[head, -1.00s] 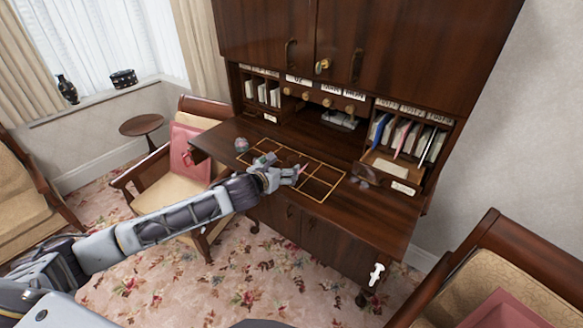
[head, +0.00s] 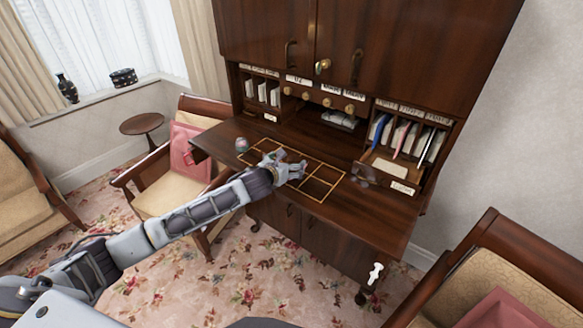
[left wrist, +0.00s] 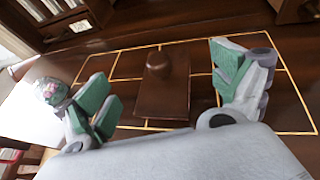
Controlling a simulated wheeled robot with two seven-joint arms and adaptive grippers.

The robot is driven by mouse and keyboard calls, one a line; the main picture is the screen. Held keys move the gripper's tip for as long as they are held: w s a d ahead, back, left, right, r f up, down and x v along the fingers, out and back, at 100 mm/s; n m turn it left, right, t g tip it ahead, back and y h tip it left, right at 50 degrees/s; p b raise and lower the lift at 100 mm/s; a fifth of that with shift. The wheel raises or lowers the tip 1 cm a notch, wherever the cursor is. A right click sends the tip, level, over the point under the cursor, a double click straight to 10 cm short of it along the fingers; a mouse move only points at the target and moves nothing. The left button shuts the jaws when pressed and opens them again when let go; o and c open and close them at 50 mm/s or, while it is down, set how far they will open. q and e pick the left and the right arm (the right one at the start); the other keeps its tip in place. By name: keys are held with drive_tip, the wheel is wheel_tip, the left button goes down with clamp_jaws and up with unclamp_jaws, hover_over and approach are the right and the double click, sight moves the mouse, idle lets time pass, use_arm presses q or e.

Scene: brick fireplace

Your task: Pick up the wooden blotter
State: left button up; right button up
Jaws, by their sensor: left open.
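The wooden blotter (left wrist: 161,92) is a dark brown block with a round knob on top. It lies on the fold-down desk top inside a gold-lined grid in the left wrist view. My left gripper (left wrist: 160,95) is open, with one green-padded finger on each side of the blotter and a gap on both sides. In the head view my left gripper (head: 290,170) is over the grid on the desk top (head: 375,222), and the blotter is hidden behind it. My right gripper is not in view.
A glass paperweight (head: 242,145) sits at the desk's left end and shows in the left wrist view (left wrist: 51,91). Eyeglasses (head: 364,173) lie to the right. Pigeonholes with envelopes (head: 408,138) stand behind. An armchair (head: 165,190) stands left of the desk.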

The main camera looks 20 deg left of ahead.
sight(290, 161)
use_arm(q)
drive_tip(key=shift+p+x, duration=0.7)
drive_tip(key=shift+x, duration=1.9)
drive_tip(key=shift+s+f, duration=0.1)
drive_tip(key=shift+f, duration=0.1)
drive_tip(key=c, duration=1.3)
drive_tip(key=shift+o, duration=0.2)
drive_tip(key=shift+r, duration=0.1)
drive_tip(key=shift+r, duration=0.25)
drive_tip(key=shift+c, duration=1.2)
drive_tip(key=shift+r+b, duration=0.65)
drive_tip(key=shift+r, duration=4.05)
